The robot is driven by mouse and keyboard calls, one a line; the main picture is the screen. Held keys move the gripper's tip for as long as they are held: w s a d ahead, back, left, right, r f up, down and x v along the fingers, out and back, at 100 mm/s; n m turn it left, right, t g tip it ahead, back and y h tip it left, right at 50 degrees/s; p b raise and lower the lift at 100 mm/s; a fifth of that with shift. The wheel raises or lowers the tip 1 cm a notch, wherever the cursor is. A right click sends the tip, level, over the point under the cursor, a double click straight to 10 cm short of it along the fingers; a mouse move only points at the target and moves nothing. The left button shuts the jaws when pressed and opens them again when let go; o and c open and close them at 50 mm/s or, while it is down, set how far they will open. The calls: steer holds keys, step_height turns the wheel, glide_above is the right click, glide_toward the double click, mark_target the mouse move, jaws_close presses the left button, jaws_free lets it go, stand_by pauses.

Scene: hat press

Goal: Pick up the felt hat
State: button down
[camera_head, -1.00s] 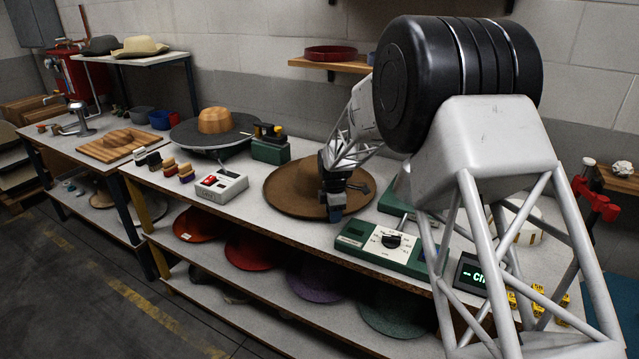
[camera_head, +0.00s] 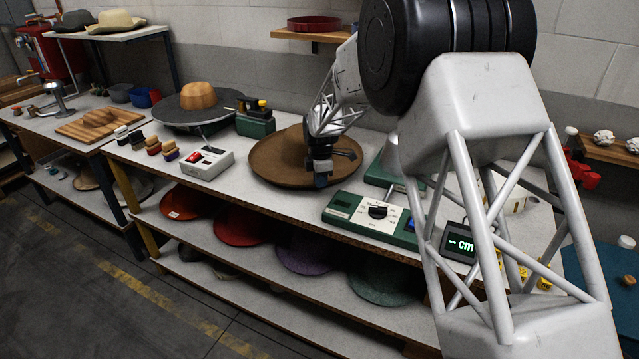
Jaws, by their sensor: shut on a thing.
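The brown felt hat (camera_head: 272,163), with a wide round brim, is at the middle of the long workbench. My gripper (camera_head: 320,180) points down at the front right part of its brim and is shut on the brim. The gripper and wrist hide part of the crown and the right side of the hat. The hat looks roughly level; I cannot tell whether its brim rests on the bench or is slightly clear of it.
A green device with a dial (camera_head: 345,208) sits close in front, to the right. A white box with a red button (camera_head: 205,162) and a dark disc with a wooden hat block (camera_head: 165,112) stand left. Coloured hats (camera_head: 240,226) lie on the shelf below.

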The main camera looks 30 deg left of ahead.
step_height(320, 180, up, 8)
steer(key=shift+f, duration=0.1)
steer(key=c, duration=1.8)
jaws_free()
jaws_close()
